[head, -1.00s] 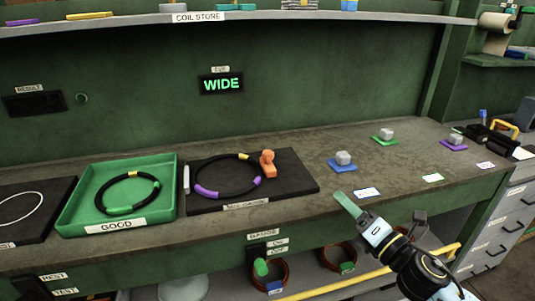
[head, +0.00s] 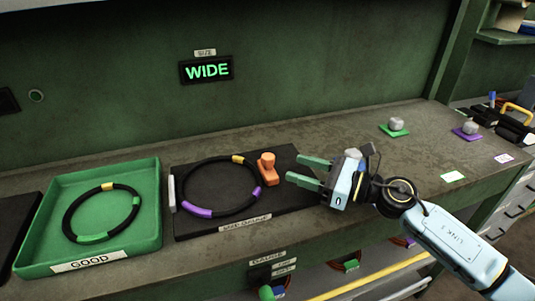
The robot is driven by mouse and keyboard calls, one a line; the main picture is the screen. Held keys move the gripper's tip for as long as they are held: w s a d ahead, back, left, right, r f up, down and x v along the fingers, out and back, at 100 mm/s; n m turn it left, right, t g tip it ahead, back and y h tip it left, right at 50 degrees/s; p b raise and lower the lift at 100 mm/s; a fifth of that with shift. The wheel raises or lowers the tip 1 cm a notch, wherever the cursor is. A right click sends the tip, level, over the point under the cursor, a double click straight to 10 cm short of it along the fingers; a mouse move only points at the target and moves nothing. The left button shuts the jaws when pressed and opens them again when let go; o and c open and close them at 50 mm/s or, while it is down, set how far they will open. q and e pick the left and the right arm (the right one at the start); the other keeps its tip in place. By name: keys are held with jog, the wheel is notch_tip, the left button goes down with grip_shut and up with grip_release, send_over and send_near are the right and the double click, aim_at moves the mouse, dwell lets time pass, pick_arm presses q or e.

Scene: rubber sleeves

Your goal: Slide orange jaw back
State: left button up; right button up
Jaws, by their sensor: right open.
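The orange jaw (head: 267,167) stands on the black gauge board (head: 290,213), at the right side of a black ring (head: 193,166) with purple and yellow bands. It looks close against the ring; I cannot tell whether they touch. A pale fixed bar (head: 172,193) stands at the ring's left. My right gripper (head: 298,171) is over the board's right part, just right of the orange jaw, its green fingers open, pointing left and empty. My left gripper is not in view.
A green tray (head: 153,228) labelled GOOD holds another banded ring (head: 68,218) at the left. A lit sign (head: 207,70) reads WIDE on the back wall. Grey knobs on a green pad (head: 395,126) and a purple pad (head: 469,130) stand on the bench at right.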

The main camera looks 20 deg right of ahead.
aim_at(268, 156)
jog(key=p+x, duration=0.1)
jog(key=x, duration=0.6)
jog(key=shift+w+a, duration=0.25)
jog(key=shift+w, duration=0.05)
jog(key=shift+w+a, duration=0.35)
jog(key=shift+a, duration=0.05)
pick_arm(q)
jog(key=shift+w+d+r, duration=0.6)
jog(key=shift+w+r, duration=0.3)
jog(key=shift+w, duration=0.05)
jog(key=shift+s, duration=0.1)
pick_arm(e)
jog(key=shift+c, duration=0.7)
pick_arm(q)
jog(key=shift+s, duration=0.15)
pick_arm(e)
grip_shut()
